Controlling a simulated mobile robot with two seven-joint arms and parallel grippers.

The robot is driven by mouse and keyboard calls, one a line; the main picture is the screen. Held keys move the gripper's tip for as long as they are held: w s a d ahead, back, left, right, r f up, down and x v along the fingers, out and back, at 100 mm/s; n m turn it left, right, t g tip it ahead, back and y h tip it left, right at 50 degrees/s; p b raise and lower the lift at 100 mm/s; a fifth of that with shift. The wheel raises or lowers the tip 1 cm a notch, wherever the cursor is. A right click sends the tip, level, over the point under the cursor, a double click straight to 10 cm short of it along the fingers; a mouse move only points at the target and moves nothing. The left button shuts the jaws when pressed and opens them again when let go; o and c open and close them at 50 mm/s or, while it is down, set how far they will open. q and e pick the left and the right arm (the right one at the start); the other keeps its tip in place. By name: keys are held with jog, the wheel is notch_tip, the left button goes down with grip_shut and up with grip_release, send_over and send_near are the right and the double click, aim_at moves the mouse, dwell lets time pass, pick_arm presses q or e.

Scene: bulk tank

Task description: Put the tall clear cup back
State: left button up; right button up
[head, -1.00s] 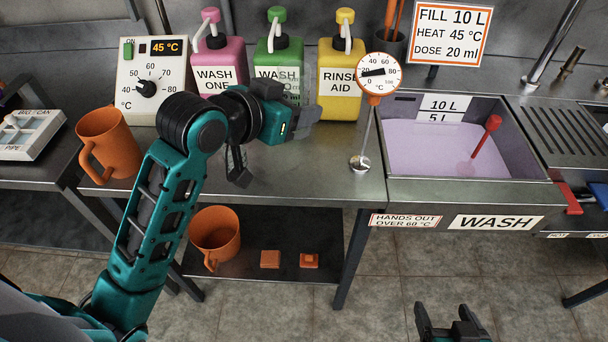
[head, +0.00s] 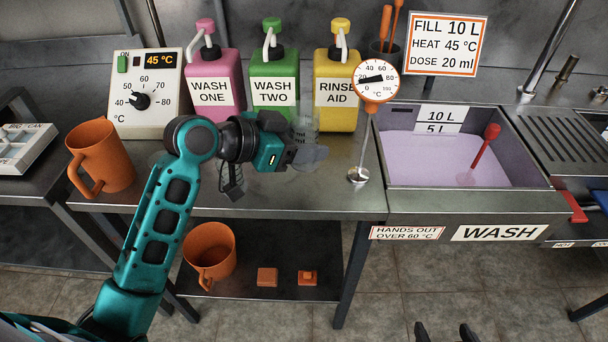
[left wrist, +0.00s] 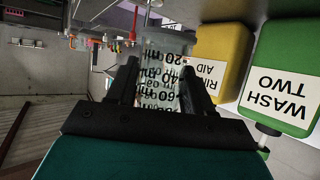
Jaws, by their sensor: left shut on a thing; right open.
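The tall clear cup (head: 305,128) is see-through and hard to make out in the head view, just in front of the gap between the green and yellow bottles. In the left wrist view the cup (left wrist: 165,48) shows dark ml marks and sits between the two fingers. My left gripper (head: 308,156) is shut on it, over the steel bench; the gripper hides its lower part in the head view. I cannot tell whether its base touches the bench. My right gripper (head: 446,333) is open and empty, cut off by the bottom edge.
Pink (head: 212,90), green (head: 273,95) and yellow (head: 335,100) pump bottles stand close behind the cup. A dial thermometer (head: 375,80) stands to its right, beside the wash sink (head: 560,200). An orange jug (head: 103,155) stands left. Bench front is clear.

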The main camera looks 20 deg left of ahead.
pick_arm(q)
jog(key=shift+f+b, duration=0.5)
jog(key=shift+f, duration=3.1)
jog(key=shift+f, duration=0.15)
jog(key=o, duration=0.8)
jog(key=shift+c, duration=0.2)
jog(key=shift+s+a+r, duration=0.1)
jog(key=shift+r, duration=0.15)
jog(key=v, duration=1.1)
jog(key=shift+s+a+r, duration=0.2)
jog(key=shift+s, duration=0.05)
